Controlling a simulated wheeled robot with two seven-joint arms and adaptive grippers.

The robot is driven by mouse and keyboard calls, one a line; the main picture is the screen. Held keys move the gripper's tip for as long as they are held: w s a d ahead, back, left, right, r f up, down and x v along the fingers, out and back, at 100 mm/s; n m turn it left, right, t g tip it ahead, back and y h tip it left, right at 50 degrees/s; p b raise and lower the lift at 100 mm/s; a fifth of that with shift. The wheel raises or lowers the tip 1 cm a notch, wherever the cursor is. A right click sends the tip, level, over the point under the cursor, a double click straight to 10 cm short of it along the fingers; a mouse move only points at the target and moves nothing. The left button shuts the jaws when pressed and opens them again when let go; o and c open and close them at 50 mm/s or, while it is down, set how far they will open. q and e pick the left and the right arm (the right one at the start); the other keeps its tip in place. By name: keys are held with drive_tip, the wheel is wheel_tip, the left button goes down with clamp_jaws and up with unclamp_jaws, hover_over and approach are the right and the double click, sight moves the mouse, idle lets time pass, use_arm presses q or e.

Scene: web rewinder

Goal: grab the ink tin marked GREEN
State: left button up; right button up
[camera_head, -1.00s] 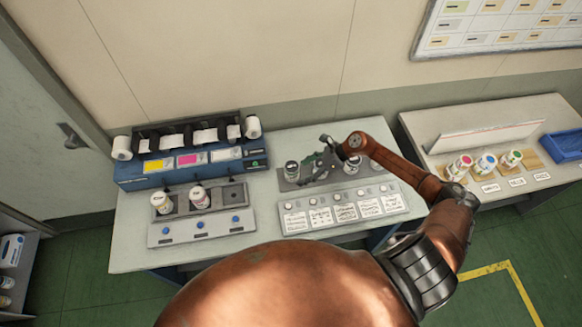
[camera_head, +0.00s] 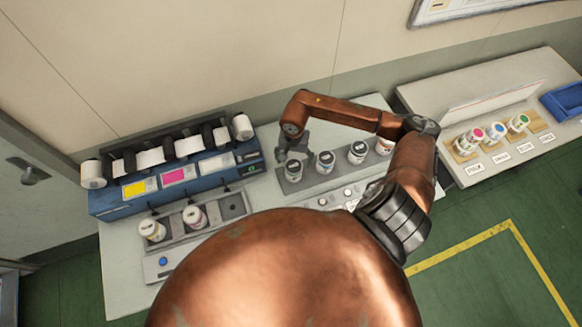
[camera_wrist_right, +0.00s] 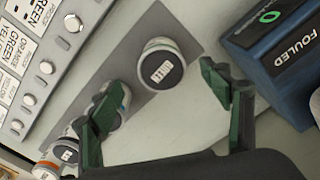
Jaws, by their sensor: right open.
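Several white ink tins with dark lids stand in a row in a grey rack (camera_head: 308,178). The leftmost tin (camera_head: 293,170) is right by my right gripper (camera_head: 292,149), which is open and empty. In the right wrist view, a tin (camera_wrist_right: 162,68) sits upright between and beyond the open fingers (camera_wrist_right: 162,84), apart from both. Its lid label is too blurred to read, so I cannot tell whether it says GREEN. Other tins (camera_wrist_right: 66,155) are partly hidden behind the left-hand finger. My left gripper is out of view.
A blue machine (camera_head: 180,180) with paper rolls stands left of the rack; its FOULED panel (camera_wrist_right: 297,47) is close to the right-hand finger. Two tins (camera_head: 194,216) sit in a front-left holder.

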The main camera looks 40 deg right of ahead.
sight(294, 165)
drive_tip(key=f, duration=0.1)
drive_tip(key=f+p, duration=0.1)
drive_tip(key=f, duration=0.1)
drive_tip(key=shift+w+d+f, duration=0.1)
drive_tip(key=shift+w+f, duration=0.1)
drive_tip(key=shift+w, duration=0.05)
wheel_tip(294, 165, down, 3)
drive_tip(key=shift+d+r+p, duration=0.1)
drive_tip(key=shift+r+p, duration=0.1)
drive_tip(key=shift+p, duration=0.2)
drive_tip(key=c, duration=1.2)
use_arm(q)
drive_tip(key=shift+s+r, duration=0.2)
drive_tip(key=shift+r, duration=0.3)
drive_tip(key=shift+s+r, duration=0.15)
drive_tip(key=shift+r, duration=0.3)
use_arm(e)
drive_tip(key=c, duration=0.4)
